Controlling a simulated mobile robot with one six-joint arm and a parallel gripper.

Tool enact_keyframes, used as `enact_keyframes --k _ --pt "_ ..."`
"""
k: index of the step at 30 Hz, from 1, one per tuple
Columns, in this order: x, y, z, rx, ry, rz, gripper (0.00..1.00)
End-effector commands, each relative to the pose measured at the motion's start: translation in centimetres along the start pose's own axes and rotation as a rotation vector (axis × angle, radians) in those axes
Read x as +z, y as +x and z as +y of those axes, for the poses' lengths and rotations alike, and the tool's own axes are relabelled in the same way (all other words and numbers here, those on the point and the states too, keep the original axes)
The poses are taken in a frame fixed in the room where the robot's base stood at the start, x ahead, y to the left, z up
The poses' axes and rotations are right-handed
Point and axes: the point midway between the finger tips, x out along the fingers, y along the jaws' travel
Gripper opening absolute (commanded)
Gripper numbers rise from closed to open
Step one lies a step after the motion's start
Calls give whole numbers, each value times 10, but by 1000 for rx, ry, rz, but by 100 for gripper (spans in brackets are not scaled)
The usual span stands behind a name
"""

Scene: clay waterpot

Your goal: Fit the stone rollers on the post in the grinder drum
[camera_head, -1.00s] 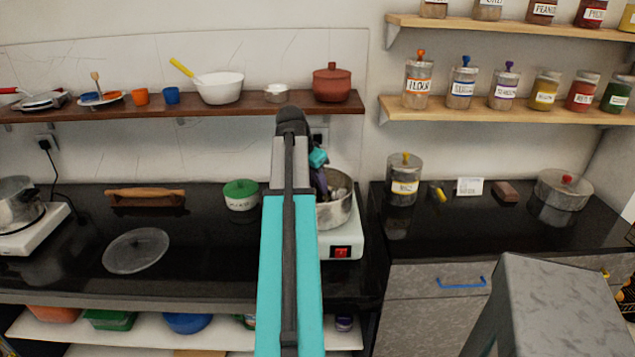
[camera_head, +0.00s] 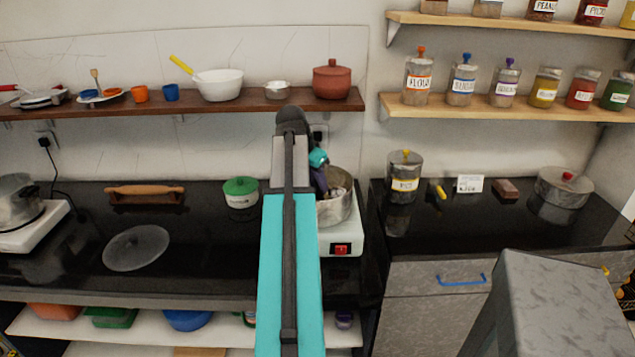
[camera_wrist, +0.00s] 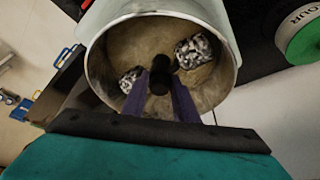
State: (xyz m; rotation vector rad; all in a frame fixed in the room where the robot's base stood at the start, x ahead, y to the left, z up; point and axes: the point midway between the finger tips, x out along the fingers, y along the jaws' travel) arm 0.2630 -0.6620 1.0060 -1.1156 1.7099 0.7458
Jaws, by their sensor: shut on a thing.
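The steel grinder drum (camera_head: 345,208) stands on its white base with a red switch (camera_head: 341,250), partly behind my arm. The wrist view looks down into the open drum (camera_wrist: 104,75). Two speckled stone rollers, one at right (camera_wrist: 194,51) and one at left (camera_wrist: 130,79), lie either side of a dark central hub (camera_wrist: 160,62). My gripper (camera_wrist: 160,84) has its purple fingers shut on this hub, inside the drum's outline. In the head view my gripper (camera_head: 321,184) reaches into the drum. The post is hidden; I cannot tell whether the hub is around it.
A green-lidded pot (camera_head: 240,192) stands left of the drum. A glass lid (camera_head: 136,248) and a rolling pin (camera_head: 145,194) lie farther left. A brown shelf (camera_head: 240,107) runs above. A jar (camera_head: 404,178) stands on the right counter, across a gap.

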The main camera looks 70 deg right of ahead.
Motion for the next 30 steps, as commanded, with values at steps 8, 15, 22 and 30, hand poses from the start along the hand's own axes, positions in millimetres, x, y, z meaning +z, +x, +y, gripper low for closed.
enact_keyframes --k 8,15,22,30 --pt "1 3 0 -1 1 2 0" --pt "2 6 0 -1 1 2 0" --pt "2 6 0 -1 1 3 0" --pt "2 6 0 -1 1 3 0"
